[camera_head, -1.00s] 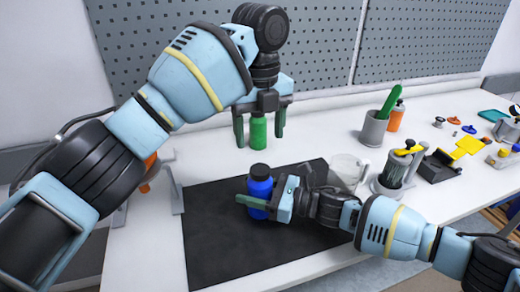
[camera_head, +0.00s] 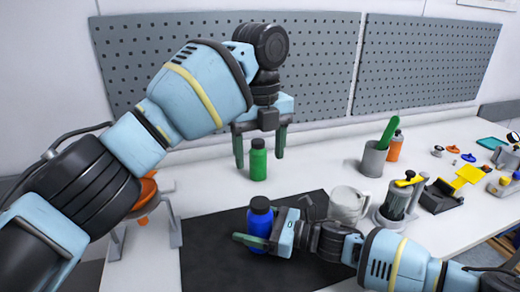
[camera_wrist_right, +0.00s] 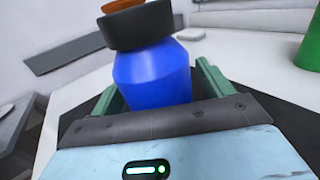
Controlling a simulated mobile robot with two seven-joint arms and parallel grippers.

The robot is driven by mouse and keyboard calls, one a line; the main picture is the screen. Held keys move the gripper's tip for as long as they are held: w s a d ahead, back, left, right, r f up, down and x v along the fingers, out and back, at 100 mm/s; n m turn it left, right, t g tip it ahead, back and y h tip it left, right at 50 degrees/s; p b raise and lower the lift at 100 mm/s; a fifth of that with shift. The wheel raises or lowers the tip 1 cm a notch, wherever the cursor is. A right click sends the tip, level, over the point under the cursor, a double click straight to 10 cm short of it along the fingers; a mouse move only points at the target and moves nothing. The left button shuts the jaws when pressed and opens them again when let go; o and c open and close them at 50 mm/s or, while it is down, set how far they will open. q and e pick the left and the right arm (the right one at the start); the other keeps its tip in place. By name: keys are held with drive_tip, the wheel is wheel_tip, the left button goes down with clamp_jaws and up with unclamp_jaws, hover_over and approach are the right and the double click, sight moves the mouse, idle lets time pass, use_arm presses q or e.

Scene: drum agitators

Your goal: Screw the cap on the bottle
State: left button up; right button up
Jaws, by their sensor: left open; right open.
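A blue bottle (camera_head: 260,222) with a black cap (camera_head: 260,203) on top stands upright on the black mat (camera_head: 210,250). In the right wrist view, the blue bottle (camera_wrist_right: 152,75) and its black cap (camera_wrist_right: 137,27) show close up. My right gripper (camera_head: 258,242) is open, with its green fingers (camera_wrist_right: 160,92) on either side of the bottle's body; whether they touch it I cannot tell. A green bottle (camera_head: 258,165) with a dark cap (camera_head: 258,143) stands behind the mat. My left gripper (camera_head: 260,154) is open, its fingers beside the green bottle's upper part with gaps.
A white mug (camera_head: 347,205) and a metal canister (camera_head: 400,203) stand right of the mat. A grey cup (camera_head: 374,160) and an orange bottle (camera_head: 395,147) stand farther back. An orange object (camera_head: 146,190) on a grey stand is at left. A pegboard (camera_head: 425,65) backs the table.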

drive_tip(key=shift+v, duration=3.9)
